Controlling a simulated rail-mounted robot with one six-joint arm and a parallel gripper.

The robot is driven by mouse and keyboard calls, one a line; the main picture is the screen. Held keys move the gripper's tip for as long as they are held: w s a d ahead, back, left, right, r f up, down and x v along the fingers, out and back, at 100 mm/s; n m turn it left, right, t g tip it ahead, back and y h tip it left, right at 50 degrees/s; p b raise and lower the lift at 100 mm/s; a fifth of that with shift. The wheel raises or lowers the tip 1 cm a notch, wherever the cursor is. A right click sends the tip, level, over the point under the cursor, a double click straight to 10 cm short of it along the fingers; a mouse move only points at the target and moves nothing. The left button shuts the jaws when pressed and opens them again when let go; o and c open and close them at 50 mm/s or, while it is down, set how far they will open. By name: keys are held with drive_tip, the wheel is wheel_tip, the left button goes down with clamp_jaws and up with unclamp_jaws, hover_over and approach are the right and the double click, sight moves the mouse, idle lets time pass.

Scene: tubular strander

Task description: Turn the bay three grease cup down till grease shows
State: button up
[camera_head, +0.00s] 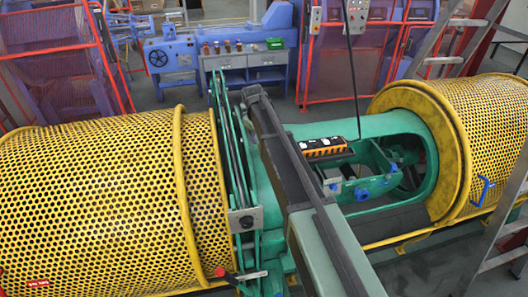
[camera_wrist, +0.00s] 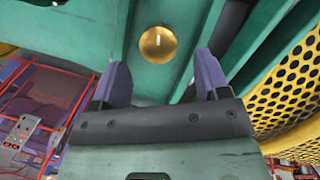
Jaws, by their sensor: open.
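A round brass grease cup (camera_wrist: 158,44) with a short pale mark on its face sits on a green machine casting (camera_wrist: 95,22) in the wrist view. My gripper (camera_wrist: 163,62) is open, with its two purple fingers apart, one to each side of and below the cup in the picture. The cup lies between and beyond the fingertips, and nothing shows between the jaws. I cannot tell the gap in depth, and no contact shows. No grease shows around the cup. No bay number is readable. In the head view the cup and my gripper cannot be made out.
Yellow perforated drums stand left (camera_head: 100,210) and right (camera_head: 490,130) of the green frame (camera_head: 400,125). A black box with an orange striped edge (camera_head: 325,147) is by the frame opening. A grey ladder (camera_head: 505,215) stands right. Yellow mesh (camera_wrist: 290,75) is close right of my gripper.

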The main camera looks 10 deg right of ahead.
drive_tip(key=f+b, duration=0.2)
drive_tip(key=f, duration=0.1)
drive_tip(key=d+f+b, duration=0.1)
drive_tip(key=f, duration=0.1)
drive_tip(key=shift+w+f, duration=0.1)
drive_tip(key=shift+w, duration=0.15)
drive_tip(key=shift+a, duration=0.1)
drive_tip(key=c, duration=0.9)
drive_tip(key=shift+c, duration=0.2)
drive_tip(key=m+y, duration=0.2)
drive_tip(key=m, duration=0.4)
drive_tip(key=m+y, duration=0.2)
drive_tip(key=m, duration=0.3)
drive_tip(key=shift+s+m, duration=0.1)
drive_tip(key=shift+m, duration=0.2)
drive_tip(key=shift+y, duration=0.3)
